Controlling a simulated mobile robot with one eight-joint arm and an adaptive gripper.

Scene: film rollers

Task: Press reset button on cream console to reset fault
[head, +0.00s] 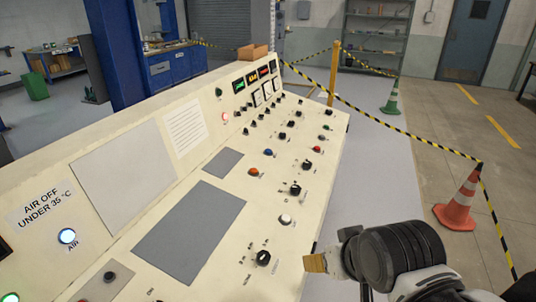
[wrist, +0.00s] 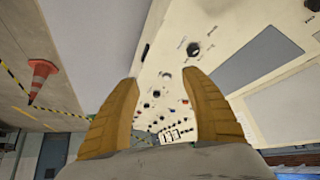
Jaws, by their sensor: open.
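The cream console (head: 300,250) fills the left and middle of the head view, its sloped top set with knobs, buttons and grey blank plates. A white button (head: 285,219) sits near its right edge, above a black knob (head: 263,258). An orange button (head: 254,172), a blue button (head: 268,153) and a red button (head: 289,149) lie farther up. Labels are too small to read, so I cannot tell which is reset. My gripper (head: 315,262) is beside the console's right edge, apart from the buttons. In the wrist view my gripper (wrist: 160,78) is open and empty, with the console (wrist: 222,25) beyond its tan fingers.
An orange cone (head: 459,203) with yellow-black tape stands at the right. A green cone (head: 391,98) and a yellow post (head: 334,72) stand farther back. Lit indicators and meters line the console's raised back panel. The grey floor strip right of the console is clear.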

